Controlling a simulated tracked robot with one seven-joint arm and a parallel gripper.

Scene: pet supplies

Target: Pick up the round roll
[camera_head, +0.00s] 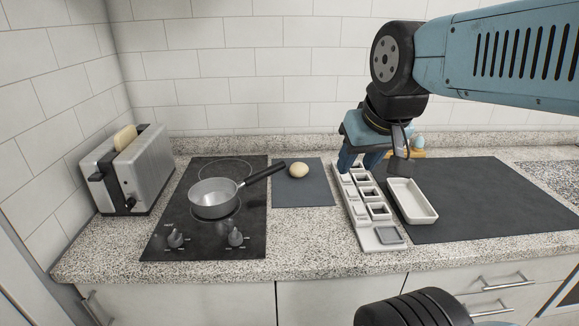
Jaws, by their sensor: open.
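A round, pale tan roll (299,170) lies on a dark grey square mat (305,190) on the counter, just right of the hob. My gripper (368,166) points downward to the right of the roll, above a pale tray with several compartments (360,232). Its blue fingers look apart, and I see nothing held between them. The gripper is clear of the roll, and the roll is fully visible.
A saucepan (213,198) stands on the black hob (180,215), its handle reaching toward the roll. A toaster (132,170) holding bread is at the left. A white rectangular dish (412,201) lies on a large dark mat (490,200). A tiled wall is behind.

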